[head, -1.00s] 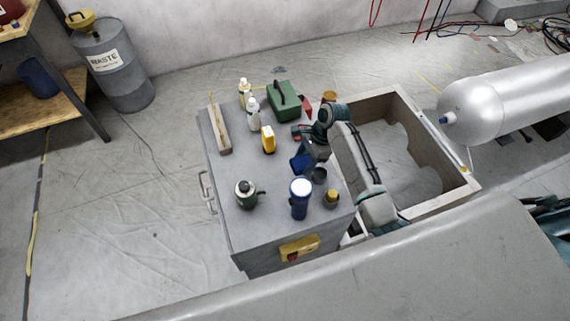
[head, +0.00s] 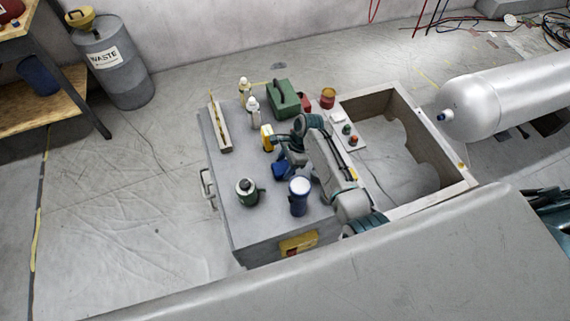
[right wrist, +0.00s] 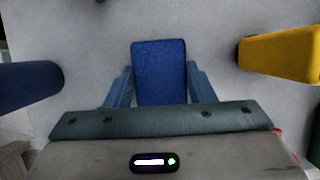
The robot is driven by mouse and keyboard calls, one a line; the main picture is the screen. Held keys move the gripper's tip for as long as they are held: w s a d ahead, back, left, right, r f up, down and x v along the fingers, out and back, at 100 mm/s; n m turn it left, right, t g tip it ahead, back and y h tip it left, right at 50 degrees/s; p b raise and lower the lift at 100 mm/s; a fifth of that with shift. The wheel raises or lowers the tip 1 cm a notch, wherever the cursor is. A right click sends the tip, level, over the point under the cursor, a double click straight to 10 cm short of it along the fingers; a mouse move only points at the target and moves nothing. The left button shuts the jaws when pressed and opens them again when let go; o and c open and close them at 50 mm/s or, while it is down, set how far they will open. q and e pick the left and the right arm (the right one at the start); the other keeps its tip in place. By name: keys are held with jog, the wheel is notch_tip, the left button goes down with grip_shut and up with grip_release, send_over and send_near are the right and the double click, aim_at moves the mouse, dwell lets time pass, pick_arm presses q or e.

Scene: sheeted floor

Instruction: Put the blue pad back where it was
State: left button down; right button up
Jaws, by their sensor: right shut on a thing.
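My right gripper (head: 281,165) is low over the left-middle of the grey cart top (head: 225,205), reaching in from the right. It is shut on the blue pad (head: 280,172). In the right wrist view the blue pad (right wrist: 160,72) sits between the two fingers, its long side pointing away from the wrist. Part of the pad is hidden by the gripper in the head view. I cannot tell whether the pad touches the cart top. My left gripper is not in view.
A yellow object (head: 267,138) stands close behind the gripper, and a blue cylinder (head: 298,198) stands in front. A green canister (head: 246,192) is to the left. Bottles (head: 253,112), a green toolbox (head: 285,100) and a long narrow tray (head: 220,130) stand farther back. The cart's left middle is clear.

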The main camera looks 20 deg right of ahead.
jog(key=shift+f, duration=0.1)
jog(key=o, duration=0.9)
jog(key=b+v, duration=0.1)
jog(key=v, duration=1.1)
